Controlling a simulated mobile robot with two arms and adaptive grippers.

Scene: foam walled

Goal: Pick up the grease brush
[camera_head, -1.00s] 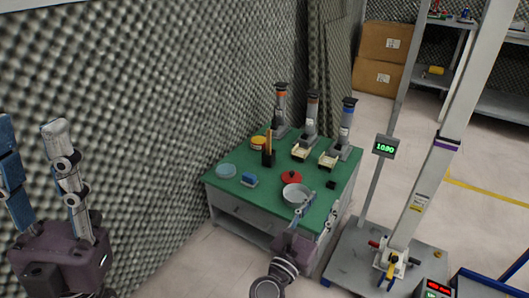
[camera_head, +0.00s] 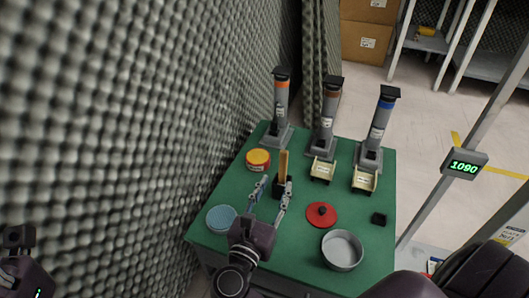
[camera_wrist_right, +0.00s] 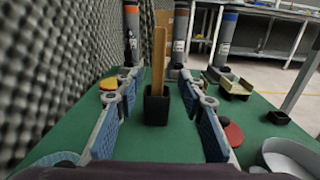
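The grease brush (camera_head: 284,163) stands upright with its wooden handle up in a small black holder (camera_head: 279,190) on the green table. It also shows near the middle of the right wrist view (camera_wrist_right: 159,62), with the holder (camera_wrist_right: 157,106) under it. My right gripper (camera_head: 272,192) is open and empty, its blue-padded fingers (camera_wrist_right: 158,122) pointing at the holder from the near side. In the wrist view the brush and holder appear in the gap between the fingers, touching neither as far as I can see. Part of my left arm (camera_head: 25,277) shows at lower left; its fingers are not visible.
The green table (camera_head: 300,247) bears a yellow-red tin (camera_head: 258,159), a blue dish (camera_head: 221,218), a red lid (camera_head: 321,214) and a grey pan (camera_head: 342,250). Three dispensers stand at the back, including the orange-banded one (camera_head: 280,108). A foam wall (camera_head: 130,130) rises on the left.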

